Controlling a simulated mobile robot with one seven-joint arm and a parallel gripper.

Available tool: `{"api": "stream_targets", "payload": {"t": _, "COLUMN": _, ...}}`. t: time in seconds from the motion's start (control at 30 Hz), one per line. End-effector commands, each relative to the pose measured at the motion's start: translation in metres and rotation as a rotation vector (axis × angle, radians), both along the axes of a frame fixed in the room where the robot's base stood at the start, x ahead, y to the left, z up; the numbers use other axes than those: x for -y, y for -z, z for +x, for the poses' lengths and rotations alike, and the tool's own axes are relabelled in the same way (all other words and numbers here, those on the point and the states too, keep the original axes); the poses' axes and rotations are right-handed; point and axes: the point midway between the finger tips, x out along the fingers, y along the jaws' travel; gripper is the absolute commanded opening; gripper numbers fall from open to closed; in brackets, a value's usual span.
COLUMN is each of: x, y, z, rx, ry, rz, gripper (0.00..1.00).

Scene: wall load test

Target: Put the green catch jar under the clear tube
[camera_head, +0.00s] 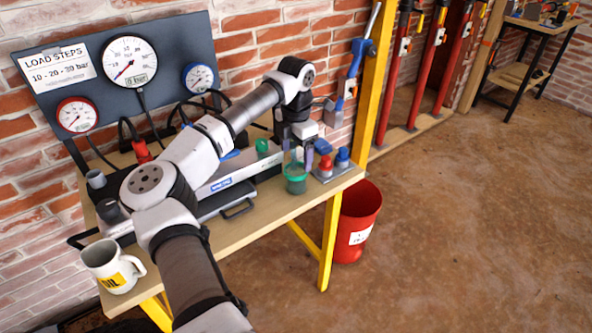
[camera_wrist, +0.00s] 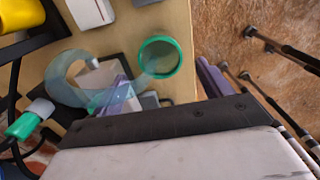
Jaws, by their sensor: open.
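The green catch jar (camera_head: 296,181) stands near the front edge of the bench, toward its right end. In the wrist view its round green rim (camera_wrist: 173,44) shows from above. My gripper (camera_head: 308,152) is open over the jar's area, fingers pointing down. In the wrist view my gripper (camera_wrist: 162,74) has one purple finger to each side, with the jar beyond and between them; I cannot tell whether they touch it. A clear curved tube (camera_wrist: 57,81) lies left of the jar in the wrist view, its end near the jar's left side. I cannot pick the tube out in the head view.
A red cap (camera_head: 325,166) and a blue cap (camera_head: 342,158) stand just right of the jar. A white mug (camera_head: 110,268) is at the bench's left end. A red bucket (camera_head: 358,215) stands on the floor under the right end. A gauge board (camera_head: 125,75) backs the bench.

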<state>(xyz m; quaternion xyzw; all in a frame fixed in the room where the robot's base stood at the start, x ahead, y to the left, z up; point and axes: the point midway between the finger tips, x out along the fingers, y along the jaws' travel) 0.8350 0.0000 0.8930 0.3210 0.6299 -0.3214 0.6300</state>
Motion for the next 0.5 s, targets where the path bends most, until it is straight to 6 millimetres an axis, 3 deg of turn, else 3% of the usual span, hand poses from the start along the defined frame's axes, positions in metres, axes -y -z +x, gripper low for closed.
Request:
{"api": "stream_targets", "payload": {"t": 0.2, "x": 0.0, "y": -0.034, "z": 0.001, "rx": 0.002, "ry": 0.0, "rz": 0.001, "gripper": 0.78}}
{"api": "stream_targets", "payload": {"t": 0.5, "x": 0.0, "y": -0.045, "z": 0.0, "rx": 0.0, "ry": 0.001, "rz": 0.0, "gripper": 0.78}}
